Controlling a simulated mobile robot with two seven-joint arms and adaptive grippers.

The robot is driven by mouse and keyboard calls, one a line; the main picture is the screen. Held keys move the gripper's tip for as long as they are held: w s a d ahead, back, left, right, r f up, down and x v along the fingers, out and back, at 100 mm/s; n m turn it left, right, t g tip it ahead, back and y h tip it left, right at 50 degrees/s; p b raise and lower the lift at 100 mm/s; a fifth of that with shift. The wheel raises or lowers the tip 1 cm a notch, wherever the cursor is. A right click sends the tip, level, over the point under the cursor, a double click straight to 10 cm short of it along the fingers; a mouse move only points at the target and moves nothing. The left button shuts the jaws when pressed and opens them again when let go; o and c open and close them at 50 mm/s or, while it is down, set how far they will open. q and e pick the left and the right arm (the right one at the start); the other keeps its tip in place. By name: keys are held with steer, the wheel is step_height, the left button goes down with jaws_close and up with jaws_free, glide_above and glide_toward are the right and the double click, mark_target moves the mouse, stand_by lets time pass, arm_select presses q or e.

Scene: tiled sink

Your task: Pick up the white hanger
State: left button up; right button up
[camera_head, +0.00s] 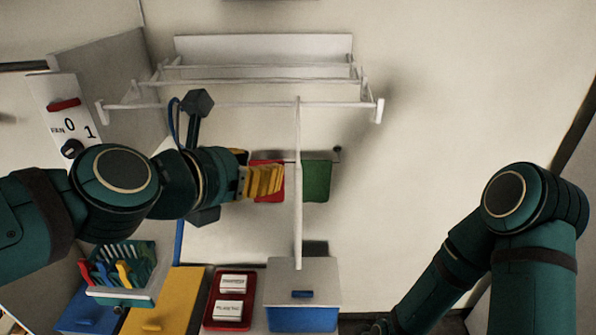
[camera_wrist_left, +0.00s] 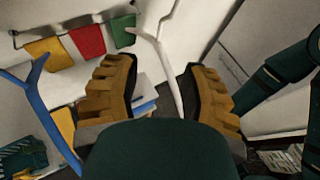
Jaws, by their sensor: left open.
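The white hanger (camera_head: 298,185) hangs upright from the drying rack as a long thin white rod, seen edge-on in the head view. In the left wrist view the white hanger (camera_wrist_left: 172,75) shows a forked upper end, and its shaft runs down between my fingers in the picture. My left gripper (camera_head: 268,181) points right, just left of the hanger. Its ridged yellow fingers are apart in the left wrist view (camera_wrist_left: 163,78), with nothing clamped. I cannot tell how deep the shaft is between them. My right arm is at the right; its gripper does not show clearly.
The white wall rack (camera_head: 250,104) is above. A blue hanger (camera_wrist_left: 48,110) is left of my fingers. Red (camera_head: 268,180) and green (camera_head: 316,180) cloths hang behind. Below are a utensil basket (camera_head: 125,285), a red tray (camera_head: 228,300) and a blue-and-white box (camera_head: 302,285).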

mark_target(297, 160)
arm_select(q)
steer(key=shift+x, duration=6.2)
steer(key=shift+w+a+r, duration=0.1)
jaws_close()
